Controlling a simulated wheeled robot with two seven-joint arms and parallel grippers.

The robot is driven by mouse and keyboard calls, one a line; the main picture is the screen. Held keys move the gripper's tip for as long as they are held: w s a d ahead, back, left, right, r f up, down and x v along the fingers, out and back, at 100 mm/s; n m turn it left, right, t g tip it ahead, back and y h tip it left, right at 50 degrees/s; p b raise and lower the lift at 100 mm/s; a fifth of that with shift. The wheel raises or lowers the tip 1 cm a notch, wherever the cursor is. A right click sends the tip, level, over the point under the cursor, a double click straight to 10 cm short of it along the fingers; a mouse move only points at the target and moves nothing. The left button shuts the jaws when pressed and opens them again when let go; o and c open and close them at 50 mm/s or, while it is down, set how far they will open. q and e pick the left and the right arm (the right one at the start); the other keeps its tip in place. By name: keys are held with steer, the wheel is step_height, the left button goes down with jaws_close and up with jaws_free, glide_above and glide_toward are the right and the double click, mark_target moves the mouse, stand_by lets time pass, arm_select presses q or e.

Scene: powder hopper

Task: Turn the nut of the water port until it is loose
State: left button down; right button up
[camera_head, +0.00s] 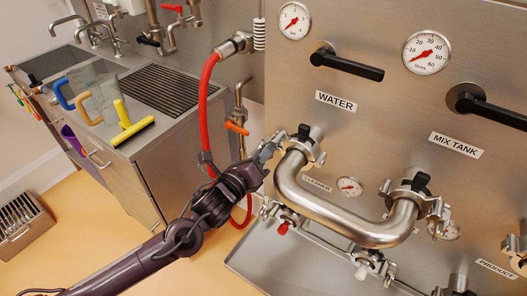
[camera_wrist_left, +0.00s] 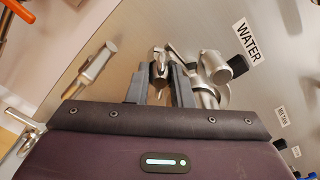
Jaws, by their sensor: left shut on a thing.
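The water port (camera_head: 312,148) is below the WATER label, with a clamp joining it to a curved steel pipe (camera_head: 335,222). My left gripper (camera_head: 268,150) reaches the clamp's left side, where the nut sits. In the left wrist view, the two grey fingers of the gripper (camera_wrist_left: 159,80) stand on either side of the metal nut (camera_wrist_left: 159,64) and are shut on it. The clamp (camera_wrist_left: 212,72) lies just right of the fingers there. In the head view the fingers mostly hide the nut. My right gripper is in neither view.
The pipe's other end meets the mix tank port (camera_head: 412,190). Black lever handles (camera_head: 345,66) stick out above. A red hose (camera_head: 203,105) hangs left of the panel, close behind my arm. A steel drip tray (camera_head: 290,265) lies below. A sink counter (camera_head: 165,125) stands left.

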arm_select(q)
steer(key=n, duration=0.2)
steer(key=n+p, duration=0.1)
steer(key=shift+r+n, duration=0.2)
steer(key=shift+n, duration=0.2)
steer(key=n, duration=0.3)
steer(key=shift+f, duration=0.1)
steer(key=shift+n+p, duration=0.75)
steer(key=shift+n, duration=0.35)
steer(key=c, duration=1.5)
jaws_free()
